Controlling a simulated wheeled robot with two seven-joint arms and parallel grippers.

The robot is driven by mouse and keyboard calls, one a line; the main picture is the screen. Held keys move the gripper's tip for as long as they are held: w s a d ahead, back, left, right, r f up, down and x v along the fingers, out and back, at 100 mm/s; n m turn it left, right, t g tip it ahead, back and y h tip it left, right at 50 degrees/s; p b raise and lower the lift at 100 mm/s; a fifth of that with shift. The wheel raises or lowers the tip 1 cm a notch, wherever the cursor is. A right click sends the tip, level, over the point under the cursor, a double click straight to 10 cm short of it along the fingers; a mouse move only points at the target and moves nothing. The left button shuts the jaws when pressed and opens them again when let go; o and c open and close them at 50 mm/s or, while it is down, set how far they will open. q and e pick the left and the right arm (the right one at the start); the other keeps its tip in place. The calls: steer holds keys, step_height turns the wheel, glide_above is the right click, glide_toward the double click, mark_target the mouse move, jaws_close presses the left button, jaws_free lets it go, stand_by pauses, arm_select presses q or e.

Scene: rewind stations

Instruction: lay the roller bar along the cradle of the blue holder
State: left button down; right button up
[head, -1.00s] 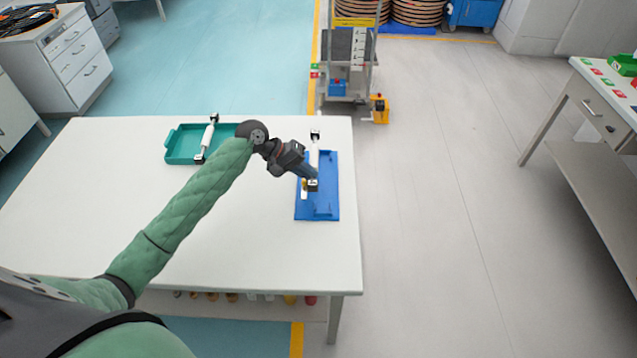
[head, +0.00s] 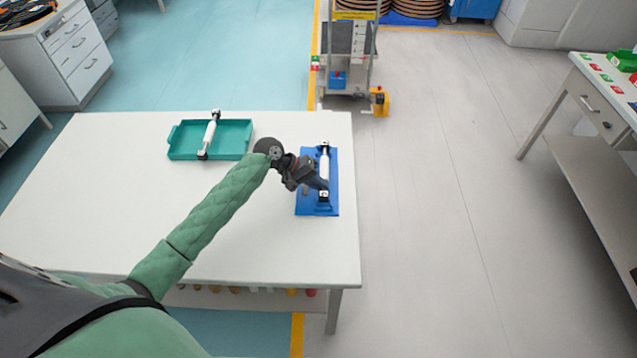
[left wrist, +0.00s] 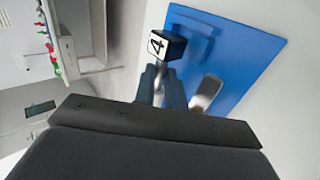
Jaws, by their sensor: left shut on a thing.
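The gripper hides part of the bar and holder. My right gripper is not in view.
A teal tray (head: 235,140) with a second roller bar (head: 210,133) stands at the back of the white table (head: 110,200). The holder is near the table's right edge. The table's left and front are clear.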

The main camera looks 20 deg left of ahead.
arm_select(q)
steer(key=shift+f, duration=0.55)
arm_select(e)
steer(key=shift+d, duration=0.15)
arm_select(q)
steer(key=c, duration=1.5)
jaws_free()
steer(key=shift+o, duration=0.2)
steer(key=shift+r, duration=0.1)
steer(key=shift+r, duration=0.35)
steer(key=b+v, duration=0.4)
steer(key=v, duration=0.8)
steer(key=shift+r, duration=0.15)
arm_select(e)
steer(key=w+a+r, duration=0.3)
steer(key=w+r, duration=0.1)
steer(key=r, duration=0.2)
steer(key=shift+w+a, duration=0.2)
arm_select(q)
steer(key=shift+r, duration=0.1)
